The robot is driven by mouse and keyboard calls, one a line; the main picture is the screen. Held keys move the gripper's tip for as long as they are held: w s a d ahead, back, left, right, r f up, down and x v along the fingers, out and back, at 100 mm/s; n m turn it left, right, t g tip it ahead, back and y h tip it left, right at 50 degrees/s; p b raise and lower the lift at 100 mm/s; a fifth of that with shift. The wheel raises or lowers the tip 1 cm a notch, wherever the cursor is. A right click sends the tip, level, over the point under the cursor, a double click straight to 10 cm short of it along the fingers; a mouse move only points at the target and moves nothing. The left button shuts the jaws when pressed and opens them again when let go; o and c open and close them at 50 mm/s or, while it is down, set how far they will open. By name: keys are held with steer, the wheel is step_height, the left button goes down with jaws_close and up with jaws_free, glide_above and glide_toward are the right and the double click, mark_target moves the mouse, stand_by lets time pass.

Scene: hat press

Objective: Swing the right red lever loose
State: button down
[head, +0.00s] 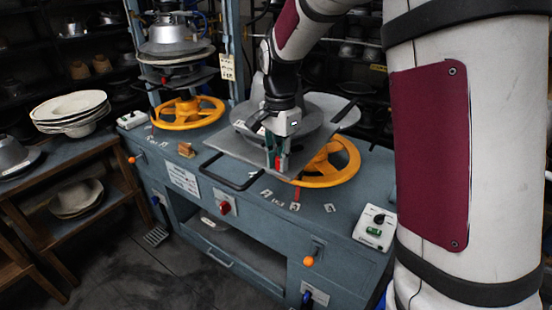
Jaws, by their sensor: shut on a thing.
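The right red lever (281,163) shows as a small red piece at the front edge of the right press's grey plate. My gripper (275,158) points down over this edge and is shut on the red lever. The fingers hide most of the lever, so its exact angle cannot be told. The right press's grey plate (232,144) lies around my gripper, above a yellow handwheel (335,172). A round metal mould (310,118) sits on the plate, partly behind my gripper.
A black bar handle (232,184) sticks out from the plate's front left. The left press has its own yellow handwheel (187,111) and metal mould (172,38). A control box (374,228) stands at the bench's right end. Hats (70,108) lie on a wooden shelf at left.

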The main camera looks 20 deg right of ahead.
steer(key=n, duration=0.1)
steer(key=d+n, duration=0.1)
steer(key=n, duration=0.2)
steer(key=shift+w+d+r, duration=0.1)
steer(key=shift+w+d, duration=0.1)
steer(key=shift+w, duration=0.05)
steer(key=shift+w+d+n, duration=0.2)
steer(key=shift+d+n, duration=0.1)
steer(key=shift+n, duration=0.8)
steer(key=c, duration=1.8)
jaws_free()
steer(key=shift+r, duration=0.1)
step_height(320, 180, up, 12)
